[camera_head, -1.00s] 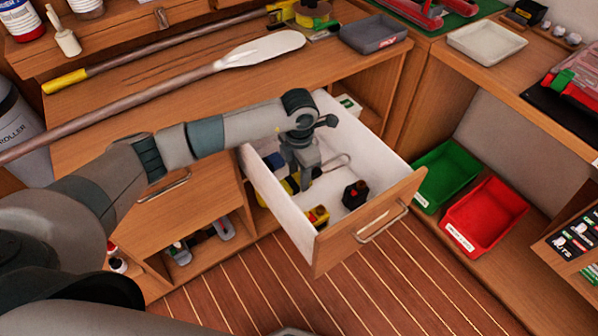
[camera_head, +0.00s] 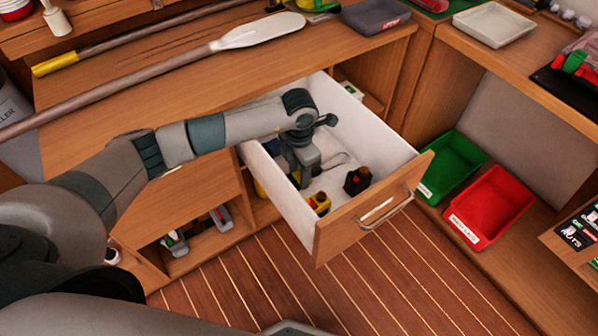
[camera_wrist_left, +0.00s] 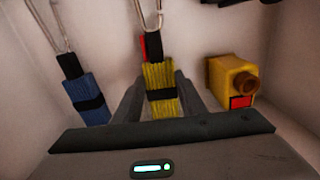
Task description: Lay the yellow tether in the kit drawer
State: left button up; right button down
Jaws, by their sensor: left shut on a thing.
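The kit drawer (camera_head: 415,178) is pulled open, with white inner walls and a wooden front. My left gripper (camera_head: 302,184) reaches down inside it. In the left wrist view, my left gripper (camera_wrist_left: 160,80) is shut on the yellow tether (camera_wrist_left: 159,76), a folded yellow bundle with a black band, a red and black end and a metal clip (camera_wrist_left: 143,20). In the head view the gripper hides most of the tether. I cannot tell whether the tether touches the drawer floor. My right gripper is not in view.
A blue bundle with a clip (camera_wrist_left: 86,98) lies left of the tether in the wrist view, and a yellow item with a red patch (camera_wrist_left: 233,80) lies right. A dark item (camera_head: 357,181) stands near the drawer front. Green (camera_head: 452,165) and red (camera_head: 492,208) bins sit at right.

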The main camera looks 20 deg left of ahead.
pick_arm(q)
jog(key=o, duration=1.4)
jog(key=shift+r, duration=0.7)
notch_tip(320, 180, up, 16)
jog(key=shift+b, duration=0.65)
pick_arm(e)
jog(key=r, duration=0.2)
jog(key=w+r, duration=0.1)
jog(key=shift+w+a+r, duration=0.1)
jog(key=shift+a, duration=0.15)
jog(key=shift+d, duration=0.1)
